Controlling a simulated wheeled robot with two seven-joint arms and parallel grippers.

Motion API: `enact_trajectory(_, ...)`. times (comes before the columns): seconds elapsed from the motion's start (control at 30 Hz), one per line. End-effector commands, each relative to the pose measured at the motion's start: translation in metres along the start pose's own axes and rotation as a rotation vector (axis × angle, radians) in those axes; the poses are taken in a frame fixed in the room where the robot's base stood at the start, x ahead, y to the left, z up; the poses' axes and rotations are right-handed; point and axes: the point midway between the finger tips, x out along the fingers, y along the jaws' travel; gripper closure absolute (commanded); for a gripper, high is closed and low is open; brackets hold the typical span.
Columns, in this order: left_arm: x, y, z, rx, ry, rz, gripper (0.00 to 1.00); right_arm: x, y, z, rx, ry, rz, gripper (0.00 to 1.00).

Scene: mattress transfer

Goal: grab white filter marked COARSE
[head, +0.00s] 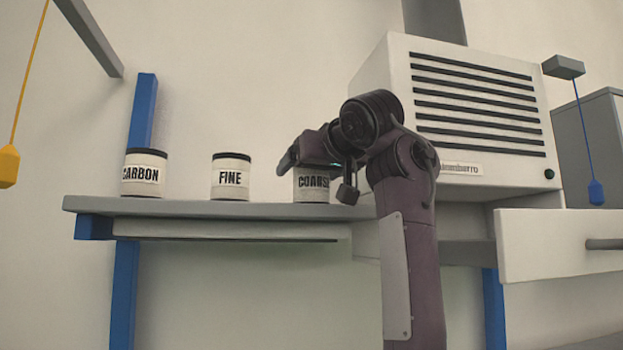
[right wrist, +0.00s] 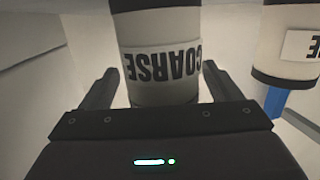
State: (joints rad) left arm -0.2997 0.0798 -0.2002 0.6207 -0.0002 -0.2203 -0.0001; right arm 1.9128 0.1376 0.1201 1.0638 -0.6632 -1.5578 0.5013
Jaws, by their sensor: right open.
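The white filter marked COARSE (head: 313,185) stands upright on the grey shelf (head: 200,209), with its top hidden behind my right gripper in the head view. My right gripper (head: 318,178) is open at this filter. In the right wrist view the COARSE filter (right wrist: 163,65) appears upside down, between the two open fingers (right wrist: 155,85). A gap shows at the left finger; the right finger is close to the filter, and I cannot tell if it touches. My left gripper is not in view.
The FINE filter (head: 231,178) and the CARBON filter (head: 145,174) stand to the left on the shelf, with free shelf between them. A white vented unit (head: 470,110) stands right of my arm. An open-looking white drawer front (head: 550,245) juts out at the right.

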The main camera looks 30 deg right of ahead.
Motion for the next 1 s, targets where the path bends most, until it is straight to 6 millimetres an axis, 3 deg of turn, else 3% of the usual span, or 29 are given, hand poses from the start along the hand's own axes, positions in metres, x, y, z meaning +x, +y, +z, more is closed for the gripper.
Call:
enact_trajectory(0.13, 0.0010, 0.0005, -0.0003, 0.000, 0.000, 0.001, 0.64, -0.0006, -0.0001, 0.0004, 0.000, 0.001, 0.000, 0.16)
enact_trajectory(0.53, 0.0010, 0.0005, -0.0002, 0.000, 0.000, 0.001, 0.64, -0.0003, -0.0001, 0.0007, 0.000, -0.001, 0.000, 0.67)
enact_trajectory(1.0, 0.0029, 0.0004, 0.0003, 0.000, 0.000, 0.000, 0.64, -0.0020, -0.0005, -0.0084, -0.001, -0.001, 0.000, 0.67)
